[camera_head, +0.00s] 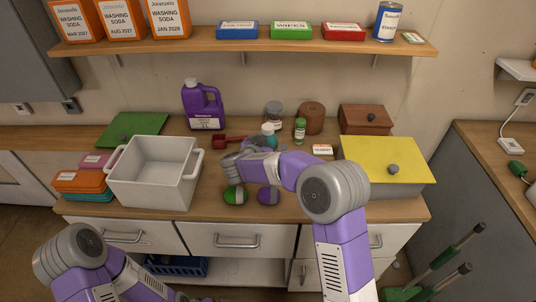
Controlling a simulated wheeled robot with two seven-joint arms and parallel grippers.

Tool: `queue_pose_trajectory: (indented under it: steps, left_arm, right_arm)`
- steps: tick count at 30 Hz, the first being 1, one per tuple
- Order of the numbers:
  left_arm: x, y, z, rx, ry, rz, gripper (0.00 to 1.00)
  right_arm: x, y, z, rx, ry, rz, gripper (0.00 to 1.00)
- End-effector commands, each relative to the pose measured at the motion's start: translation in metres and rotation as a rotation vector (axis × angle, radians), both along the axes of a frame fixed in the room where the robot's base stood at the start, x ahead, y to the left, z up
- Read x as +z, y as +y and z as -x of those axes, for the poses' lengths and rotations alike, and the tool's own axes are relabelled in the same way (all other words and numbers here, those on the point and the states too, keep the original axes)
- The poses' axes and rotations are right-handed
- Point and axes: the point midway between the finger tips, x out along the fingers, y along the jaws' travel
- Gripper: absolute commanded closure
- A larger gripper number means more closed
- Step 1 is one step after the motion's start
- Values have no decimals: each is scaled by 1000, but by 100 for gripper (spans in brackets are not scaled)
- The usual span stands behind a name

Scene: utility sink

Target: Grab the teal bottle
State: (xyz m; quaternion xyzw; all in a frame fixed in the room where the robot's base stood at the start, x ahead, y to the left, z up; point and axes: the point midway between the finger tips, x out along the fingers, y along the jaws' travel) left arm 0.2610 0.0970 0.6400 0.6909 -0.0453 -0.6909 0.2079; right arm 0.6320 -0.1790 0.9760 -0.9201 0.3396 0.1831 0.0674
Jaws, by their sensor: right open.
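The teal bottle (269,141) with a pale cap stands on the wooden counter, near the middle, left of a small green-capped jar. Its lower part is hidden behind my right arm. My right gripper (267,148) is close beside the bottle, with its hand angled toward it from the left. The gripper is open, and its fingers are small and partly covered by my own forearm, so I cannot tell whether they surround or touch the bottle. My left arm is low at the left, and its gripper is not visible.
A green-capped jar (300,130), a clear jar (273,115) and a brown round container (311,118) stand close by. A purple jug (203,107) and red tool (228,142) are left. A white bin (152,191) and yellow-lidded box (385,162) flank the counter's middle.

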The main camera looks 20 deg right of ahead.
Motion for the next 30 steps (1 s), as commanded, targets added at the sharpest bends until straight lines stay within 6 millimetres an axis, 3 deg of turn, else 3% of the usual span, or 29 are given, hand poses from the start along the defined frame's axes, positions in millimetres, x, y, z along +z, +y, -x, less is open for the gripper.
queue_pose_trajectory:
  steps: [7,21,30]
  left_arm:
    - [0,0,0,0,0,0,0]
    - [0,0,0,0,0,0,0]
    - [3,0,0,0,0,0,0]
  right_arm:
    - [0,-1,-1,0,0,0,4]
    - [0,0,-1,0,-1,-1,76]
    - [7,0,-1,0,-4,0,77]
